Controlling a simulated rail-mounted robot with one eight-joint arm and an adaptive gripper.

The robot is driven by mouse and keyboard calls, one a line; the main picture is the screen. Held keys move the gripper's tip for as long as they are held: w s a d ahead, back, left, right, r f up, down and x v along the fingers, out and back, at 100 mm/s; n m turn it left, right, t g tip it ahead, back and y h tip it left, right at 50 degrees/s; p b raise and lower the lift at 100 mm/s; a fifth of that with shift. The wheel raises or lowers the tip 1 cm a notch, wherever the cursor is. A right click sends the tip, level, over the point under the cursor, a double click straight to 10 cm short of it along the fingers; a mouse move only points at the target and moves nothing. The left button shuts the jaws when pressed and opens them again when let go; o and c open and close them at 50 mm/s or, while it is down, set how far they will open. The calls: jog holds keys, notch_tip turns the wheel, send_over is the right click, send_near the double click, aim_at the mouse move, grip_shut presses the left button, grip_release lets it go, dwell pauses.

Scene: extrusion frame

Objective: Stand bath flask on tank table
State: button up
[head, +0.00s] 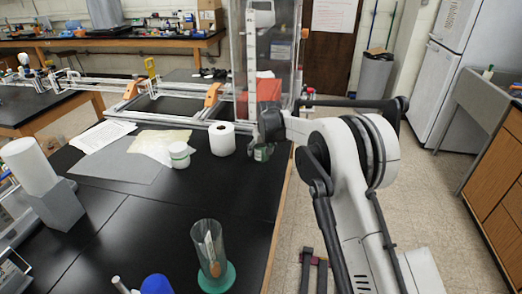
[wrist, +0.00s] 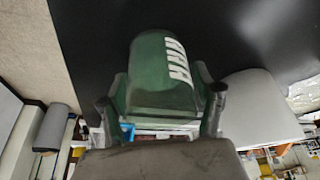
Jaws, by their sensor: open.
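A green flask with white lettering (wrist: 165,75) fills the middle of the wrist view. In the head view a small greenish part of it (head: 263,153) shows beside the table's right edge, mostly hidden by my gripper (head: 268,132). In the wrist view my gripper (wrist: 162,108) is open, with one finger on each side of the flask. I cannot tell whether the fingers touch it. The black tabletop (head: 150,215) lies to the left of my gripper in the head view. I cannot tell which table is the tank table.
A white paper roll (head: 222,139) stands close left of my gripper, with a white jar (head: 179,155) beyond it. A clear tall tank (head: 277,60) rises just behind. A glass cylinder on a green base (head: 210,250) stands at the front. The tabletop between is clear.

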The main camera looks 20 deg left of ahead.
jog(key=v, duration=1.2)
jog(key=shift+r+b, duration=0.15)
jog(key=shift+b, duration=0.25)
jog(key=s+d+r+m+t, duration=0.1)
jog(key=s+d+r, duration=0.45)
jog(key=d, duration=0.45)
jog(key=s+d+r+m+h, duration=0.1)
jog(key=s+d+r+m, duration=0.1)
jog(key=s+d+r, duration=0.6)
jog(key=s+d+r+m+t, duration=0.15)
jog(key=d+r, duration=0.25)
jog(key=d, duration=0.8)
jog(key=s+d+m, duration=0.1)
jog(key=s+d, duration=1.1)
jog(key=s, duration=0.3)
jog(key=s+d+f+m+h, duration=0.1)
jog(key=s+d+f, duration=0.2)
jog(key=s, duration=0.3)
jog(key=s+d+f+m+t, duration=0.1)
jog(key=s+d+f, duration=0.3)
jog(key=s, duration=0.3)
jog(key=shift+s+f+h, duration=0.25)
jog(key=shift+f+h, duration=0.15)
jog(key=shift+f, duration=0.25)
jog(key=shift+f, duration=0.1)
